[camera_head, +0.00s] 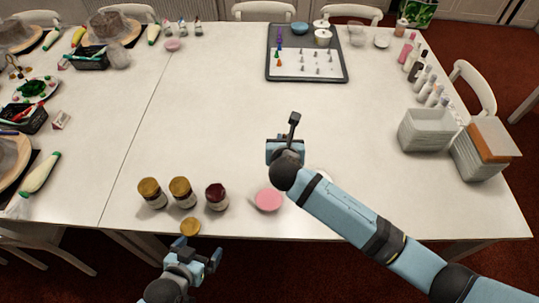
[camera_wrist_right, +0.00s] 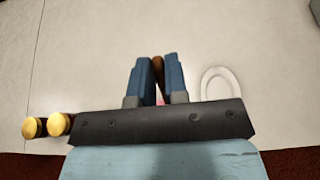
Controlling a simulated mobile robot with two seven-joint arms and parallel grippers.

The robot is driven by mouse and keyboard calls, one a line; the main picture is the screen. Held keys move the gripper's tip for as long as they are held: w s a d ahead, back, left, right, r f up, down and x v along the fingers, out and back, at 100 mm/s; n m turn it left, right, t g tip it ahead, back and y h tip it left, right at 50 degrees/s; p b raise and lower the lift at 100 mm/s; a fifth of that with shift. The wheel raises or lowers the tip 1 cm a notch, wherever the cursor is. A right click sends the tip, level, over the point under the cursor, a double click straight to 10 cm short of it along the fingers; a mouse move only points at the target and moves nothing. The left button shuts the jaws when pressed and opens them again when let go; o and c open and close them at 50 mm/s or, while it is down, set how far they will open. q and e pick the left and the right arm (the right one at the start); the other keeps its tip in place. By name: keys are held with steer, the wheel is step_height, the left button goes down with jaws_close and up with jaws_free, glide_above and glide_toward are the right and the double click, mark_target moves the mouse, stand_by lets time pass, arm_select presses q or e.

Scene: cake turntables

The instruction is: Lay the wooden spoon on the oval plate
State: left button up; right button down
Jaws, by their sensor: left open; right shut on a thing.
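My right gripper (camera_head: 284,150) is above the table's middle. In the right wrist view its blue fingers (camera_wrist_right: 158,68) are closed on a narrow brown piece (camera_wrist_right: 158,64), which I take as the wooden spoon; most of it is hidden. In the head view a dark thin piece (camera_head: 294,120) sticks out beyond this gripper; I cannot tell if it is the spoon. The white oval plate (camera_wrist_right: 205,83) lies on the table right of the fingers in the wrist view. In the head view my right arm hides most of it. My left gripper (camera_head: 200,251) is open and empty at the front edge.
A grey tray (camera_head: 335,78) with small pieces lies at the back. Bottles and a pale crate (camera_head: 425,131) line the right. The table's middle is clear.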

steer(key=s+d+r+m+g+h, duration=0.15)
steer(key=s+d, duration=0.25)
steer(key=d, duration=0.7)
steer(key=s+d+r+m+g, duration=0.1)
steer(key=s+d+r+g, duration=0.25)
steer(key=d, duration=0.65)
steer(key=a+f+m+g+b, duration=0.1)
steer(key=f+m+g+b, duration=0.2)
steer(key=f+m, duration=0.7)
steer(key=s+a+f+m+g+b, duration=0.1)
steer(key=f+m+g+b, duration=0.1)
steer(key=f+m, duration=0.8)
steer(key=s+a+f+m+g+y+b, duration=0.1)
steer(key=a+f+m+g+b, duration=0.1)
steer(key=f+m, duration=0.8)
steer(key=shift+s+f+m+g+b, duration=0.25)
steer(key=shift+m+g+b, duration=0.5)
steer(key=shift+b, duration=0.65)
steer(key=shift+f, duration=0.55)
arm_select(q)
step_height(320, 180, down, 8)
steer(key=d, duration=0.1)
steer(key=shift+m+h, duration=0.3)
steer(key=shift+m, duration=0.1)
steer(key=shift+w+d, duration=0.1)
